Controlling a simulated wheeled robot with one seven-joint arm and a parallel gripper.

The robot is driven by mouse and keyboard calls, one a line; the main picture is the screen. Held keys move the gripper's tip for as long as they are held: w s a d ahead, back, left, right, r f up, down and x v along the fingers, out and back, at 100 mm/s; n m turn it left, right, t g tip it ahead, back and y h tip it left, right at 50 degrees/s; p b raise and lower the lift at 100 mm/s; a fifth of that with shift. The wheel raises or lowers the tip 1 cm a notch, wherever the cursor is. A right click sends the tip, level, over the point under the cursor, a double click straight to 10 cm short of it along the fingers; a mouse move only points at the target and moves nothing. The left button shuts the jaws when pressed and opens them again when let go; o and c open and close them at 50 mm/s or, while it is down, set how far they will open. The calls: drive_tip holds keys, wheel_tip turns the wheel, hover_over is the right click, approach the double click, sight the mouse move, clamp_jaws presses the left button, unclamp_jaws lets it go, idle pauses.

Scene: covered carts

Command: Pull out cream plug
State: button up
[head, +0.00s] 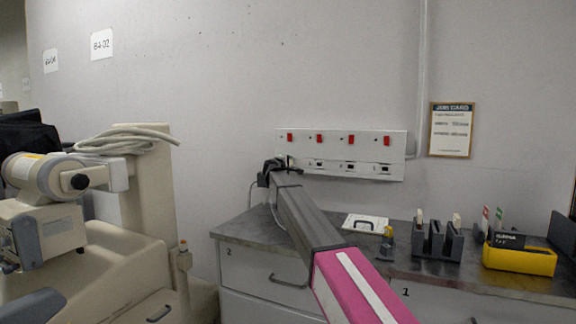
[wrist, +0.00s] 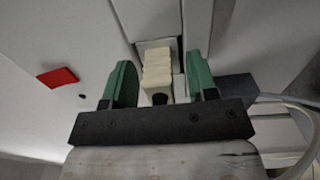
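The cream plug (wrist: 157,75) shows in the wrist view, a ribbed block seated against the white socket panel, with a dark spot at its near end. My gripper (wrist: 160,82) has its two green fingers on either side of the plug. A gap shows between the plug and the right finger, and a narrower one at the left finger, so the gripper looks open around it. In the head view my gripper (head: 272,172) is at the lower left end of the white socket panel (head: 395,145); the plug is hidden there behind my gripper.
Several red switches (head: 351,140) line the panel, with dark sockets (head: 350,166) below. A grey-topped bench (head: 345,240) stands under it, holding a dark rack (head: 437,243) and a yellow box (head: 520,262). A pale cable (wrist: 290,108) runs right of my gripper. Beige equipment (head: 150,200) stands left.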

clamp_jaws()
drive_tip(key=v, duration=0.6)
idle(1.2)
drive_tip(key=shift+d, duration=0.1)
